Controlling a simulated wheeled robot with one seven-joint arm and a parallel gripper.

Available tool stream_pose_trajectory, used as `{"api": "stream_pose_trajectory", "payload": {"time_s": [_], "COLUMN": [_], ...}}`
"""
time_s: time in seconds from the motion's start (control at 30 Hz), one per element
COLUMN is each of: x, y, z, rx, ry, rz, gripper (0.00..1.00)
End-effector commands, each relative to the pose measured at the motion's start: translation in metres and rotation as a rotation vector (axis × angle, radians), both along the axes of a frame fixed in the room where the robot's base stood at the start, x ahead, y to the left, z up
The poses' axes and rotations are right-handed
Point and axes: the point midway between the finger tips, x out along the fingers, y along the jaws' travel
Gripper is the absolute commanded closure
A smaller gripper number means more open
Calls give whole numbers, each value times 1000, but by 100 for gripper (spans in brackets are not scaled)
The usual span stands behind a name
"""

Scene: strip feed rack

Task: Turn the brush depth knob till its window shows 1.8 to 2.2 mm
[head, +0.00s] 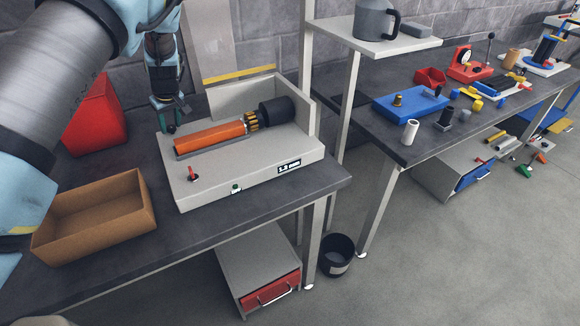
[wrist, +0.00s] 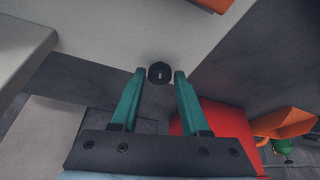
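The pale brushing machine (head: 250,180) stands on the dark bench with an orange cylinder and a black motor lying along its top. Its front window (head: 289,167) shows small digits in mm that I cannot read surely, perhaps 1.8 or 1.3. The black round knob (wrist: 160,73) with a light mark is on the machine's pale top; in the head view it is a small dark spot (head: 170,128) at the back left. My gripper (wrist: 160,75) is open, with its teal fingertips on either side of the knob and narrow gaps showing. In the head view my gripper (head: 169,112) points down there.
A red switch lever (head: 193,174) and a green button (head: 236,188) are on the machine. An open brown box (head: 95,235) is at its left and a red bin (head: 95,115) behind. The upright back panel (head: 255,95) rises close to my gripper.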

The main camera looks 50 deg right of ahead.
Motion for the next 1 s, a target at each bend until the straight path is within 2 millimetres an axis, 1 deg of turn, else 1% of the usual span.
{"api": "stream_pose_trajectory", "payload": {"time_s": [0.17, 0.27, 0.9, 1.0], "x": [0, 0, 0, 0], "y": [0, 0, -1, 0], "z": [2, 7, 55, 59], "rx": [-1, -2, -2, -1], "ry": [-1, -2, -2, -1], "rz": [0, 1, -1, 1], "gripper": [55, 55, 55, 55]}}
